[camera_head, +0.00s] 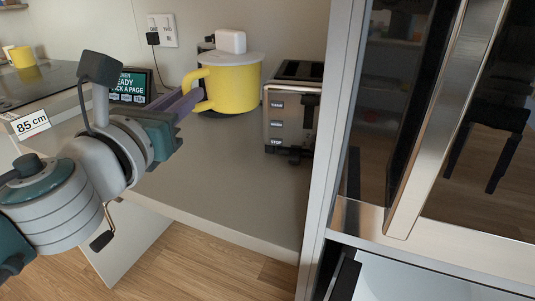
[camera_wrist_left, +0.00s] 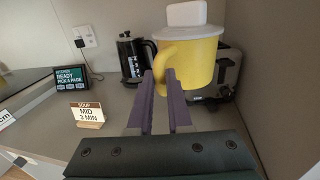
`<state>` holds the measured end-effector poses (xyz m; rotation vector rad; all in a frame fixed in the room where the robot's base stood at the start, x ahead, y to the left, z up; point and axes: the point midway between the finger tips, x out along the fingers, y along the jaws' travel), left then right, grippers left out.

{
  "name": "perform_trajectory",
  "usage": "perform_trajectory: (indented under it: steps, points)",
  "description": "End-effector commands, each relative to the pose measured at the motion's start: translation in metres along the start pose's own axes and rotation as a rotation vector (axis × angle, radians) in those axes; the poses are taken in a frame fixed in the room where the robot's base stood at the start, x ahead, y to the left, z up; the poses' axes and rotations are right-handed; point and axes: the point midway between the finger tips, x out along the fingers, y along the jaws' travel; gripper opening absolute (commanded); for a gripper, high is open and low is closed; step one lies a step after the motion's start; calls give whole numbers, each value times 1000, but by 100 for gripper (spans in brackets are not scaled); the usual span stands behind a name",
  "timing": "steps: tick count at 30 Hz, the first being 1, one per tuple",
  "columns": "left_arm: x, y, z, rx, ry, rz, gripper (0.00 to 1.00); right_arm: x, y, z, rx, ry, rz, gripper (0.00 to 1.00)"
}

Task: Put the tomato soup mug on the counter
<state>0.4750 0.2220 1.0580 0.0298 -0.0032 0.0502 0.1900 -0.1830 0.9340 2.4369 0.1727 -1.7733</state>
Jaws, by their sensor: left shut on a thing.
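The yellow mug (camera_head: 232,88) has a pale grey lid and a white block-shaped top. My right gripper is not in view.
A toaster (camera_head: 290,110) stands close right of the mug, by a tall cabinet (camera_head: 327,120). A screen (camera_head: 130,88) stands at the back left. The left wrist view shows a soup card (camera_wrist_left: 87,114) and black kettle (camera_wrist_left: 131,60). The counter's front is bare.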

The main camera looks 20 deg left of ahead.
Motion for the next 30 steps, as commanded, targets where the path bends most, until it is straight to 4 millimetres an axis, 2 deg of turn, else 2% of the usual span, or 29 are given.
perform_trajectory:
  steps: [1,3,9,12,15,20,23,27,30]
  points:
    - [0,0,-25,-1,2,3,0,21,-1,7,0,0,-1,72]
    - [0,-1,-48,-2,2,2,0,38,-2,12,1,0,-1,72]
    - [-1,-2,-104,-1,1,3,0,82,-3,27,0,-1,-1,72]
    - [-1,-3,-124,-1,1,3,0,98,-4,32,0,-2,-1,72]
    - [-1,-3,-134,-2,0,3,0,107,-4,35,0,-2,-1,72]
    - [-1,-3,-141,-1,-1,3,0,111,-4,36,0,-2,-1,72]
    - [-1,-4,-152,0,0,3,0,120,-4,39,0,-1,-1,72]
    - [-1,-4,-177,1,0,3,0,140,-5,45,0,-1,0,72]
    - [-1,-4,-183,0,-1,4,0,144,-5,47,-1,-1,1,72]
